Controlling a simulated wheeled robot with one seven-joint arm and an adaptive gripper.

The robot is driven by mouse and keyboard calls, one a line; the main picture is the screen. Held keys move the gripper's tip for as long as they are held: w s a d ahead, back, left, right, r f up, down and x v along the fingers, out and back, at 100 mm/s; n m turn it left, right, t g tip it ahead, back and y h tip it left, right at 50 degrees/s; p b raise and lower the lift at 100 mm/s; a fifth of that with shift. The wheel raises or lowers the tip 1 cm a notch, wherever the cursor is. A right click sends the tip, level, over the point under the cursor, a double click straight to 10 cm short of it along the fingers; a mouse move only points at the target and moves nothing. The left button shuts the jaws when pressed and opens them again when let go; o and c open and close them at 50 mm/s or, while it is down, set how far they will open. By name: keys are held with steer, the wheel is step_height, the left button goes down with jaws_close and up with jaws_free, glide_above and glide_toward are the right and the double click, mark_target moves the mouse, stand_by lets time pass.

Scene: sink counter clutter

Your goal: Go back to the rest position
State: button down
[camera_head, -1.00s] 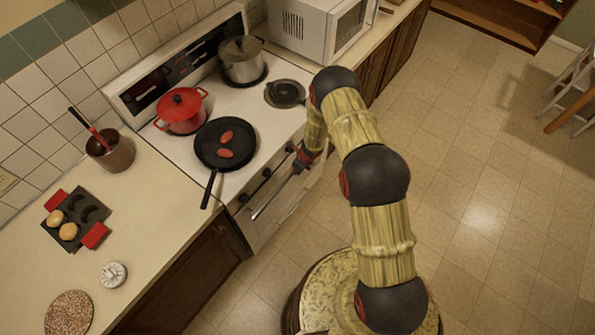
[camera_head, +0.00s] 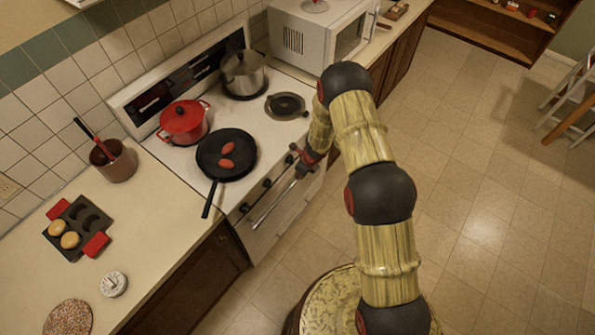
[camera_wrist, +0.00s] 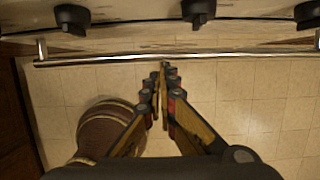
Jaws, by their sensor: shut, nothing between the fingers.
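My gripper (camera_head: 297,166) is in front of the white stove, close to the oven door handle (camera_head: 272,208). In the wrist view my gripper (camera_wrist: 161,73) has its fingers together with nothing between them. The tips appear just beside the handle bar (camera_wrist: 100,60); I cannot tell if they touch it. My arm reaches from the lower right of the head view toward the stove front.
On the stove (camera_head: 185,155) are a black pan (camera_head: 228,168) with red oval pieces, a red pot (camera_head: 184,122) and a steel pot (camera_head: 243,75). A muffin tray (camera_head: 77,226) and a utensil pot (camera_head: 115,162) stand on the left counter. The floor (camera_head: 460,190) at right is clear.

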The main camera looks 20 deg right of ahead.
steer(key=s+a+r+n+g+y, duration=0.2)
steer(key=s+a+r+n, duration=0.15)
steer(key=s+n, duration=0.35)
steer(key=s+a+r+n+g+b, duration=0.1)
steer(key=s+r+n+b, duration=0.1)
steer(key=s+r+n, duration=0.35)
steer(key=s+a+r+n+g+b, duration=0.1)
steer(key=s+r+n+b, duration=0.15)
steer(key=r+n, duration=0.6)
steer(key=s+d+r+n+t+h+b, duration=0.2)
steer(key=s+d+r+n+t+b, duration=0.1)
steer(key=s+r+b, duration=0.5)
steer(key=s+d+r+n+t+h+b, duration=0.2)
steer(key=s+d+r+n+t+b, duration=0.1)
steer(key=s+r+b, duration=0.5)
steer(key=s+r+n+t, duration=0.1)
steer(key=s+r, duration=0.1)
steer(key=s, duration=0.1)
steer(key=shift+s+b, duration=0.3)
steer(key=shift+b, duration=0.1)
steer(key=shift+d+r, duration=0.1)
